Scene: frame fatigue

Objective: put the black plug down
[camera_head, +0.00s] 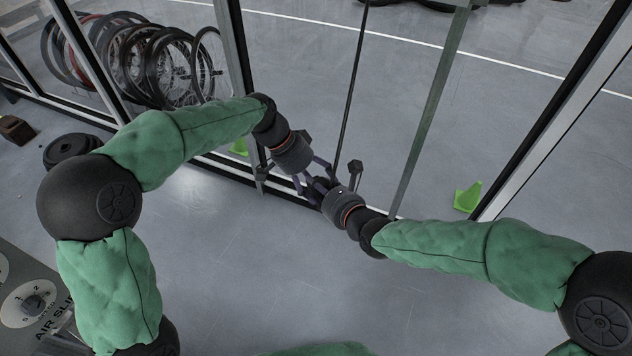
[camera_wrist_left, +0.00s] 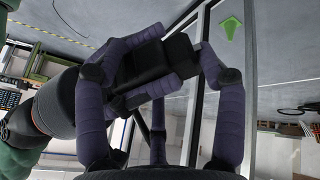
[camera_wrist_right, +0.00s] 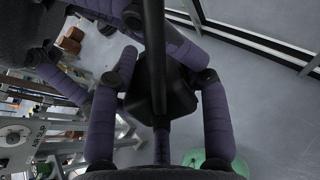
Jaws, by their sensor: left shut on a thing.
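The black plug (camera_wrist_right: 175,95) is between my two grippers, which meet near the middle of the head view. My left gripper (camera_head: 308,172) comes from the upper left and is shut on the plug, whose dark block also shows in the left wrist view (camera_wrist_left: 155,62). My right gripper (camera_head: 325,187) comes from the lower right. Its purple fingers (camera_wrist_right: 165,75) lie on both sides of the plug; whether they press on it cannot be told. A black cable (camera_head: 351,90) runs up from the grippers. In the head view the fingers mostly hide the plug.
A metal post (camera_head: 430,110) stands right of the cable, and a glazed frame (camera_head: 236,60) stands at left. Green cones (camera_head: 467,196) are on the grey floor. Wheels (camera_head: 140,60) stand behind the glass. A grey panel (camera_head: 30,300) with a dial is at lower left.

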